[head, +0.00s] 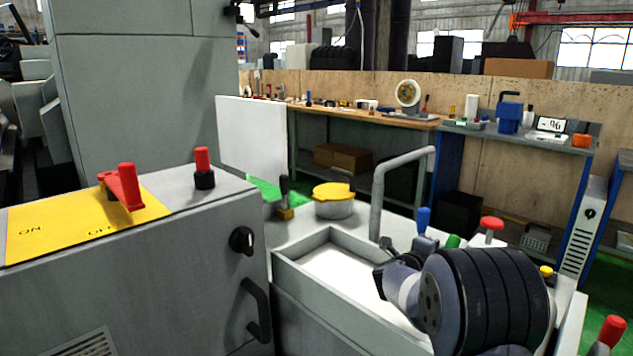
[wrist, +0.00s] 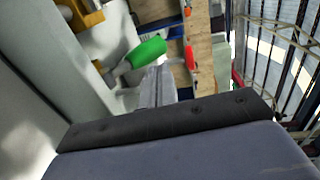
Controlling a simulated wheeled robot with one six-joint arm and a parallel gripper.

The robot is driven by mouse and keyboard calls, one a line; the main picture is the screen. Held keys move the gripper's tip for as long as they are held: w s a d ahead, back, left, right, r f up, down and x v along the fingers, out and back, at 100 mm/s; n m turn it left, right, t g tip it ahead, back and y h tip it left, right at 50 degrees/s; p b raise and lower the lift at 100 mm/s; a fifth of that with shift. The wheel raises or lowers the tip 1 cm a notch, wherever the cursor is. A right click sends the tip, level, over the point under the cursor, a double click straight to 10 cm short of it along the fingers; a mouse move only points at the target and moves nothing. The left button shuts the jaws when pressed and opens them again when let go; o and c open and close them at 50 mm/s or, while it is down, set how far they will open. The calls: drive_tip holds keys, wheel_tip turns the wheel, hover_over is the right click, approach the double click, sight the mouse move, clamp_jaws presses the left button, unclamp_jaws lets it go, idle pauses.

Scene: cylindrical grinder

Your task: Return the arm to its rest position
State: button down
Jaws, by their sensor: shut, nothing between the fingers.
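My gripper (wrist: 160,78) shows in the wrist view, with its grey fingers together beyond the broad slate-blue body and black strip. It is shut and holds nothing. The fingers point toward the top of the picture, close by a green knob (wrist: 146,52); I cannot tell whether they touch it. In the head view I cannot make out the fingertips clearly. A green knob (head: 453,241) also shows there, at the lower right on the machine.
A grey cabinet (head: 150,275) with red-capped levers stands at left. A pale trough (head: 320,262), a bent grey pipe (head: 377,195), a yellow-lidded pot (head: 334,205) and a red button (head: 492,223) crowd the machine top. Workbenches (head: 400,119) stand behind, with open green floor before them.

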drive_tip(key=shift+s+a+f+t+h+b, duration=0.35)
drive_tip(key=shift+f+t+h+b, duration=0.05)
drive_tip(key=shift+b, duration=1.55)
drive_tip(key=shift+s+a+r+b, duration=0.1)
drive_tip(key=shift+s+a+b, duration=0.1)
drive_tip(key=shift+b, duration=0.25)
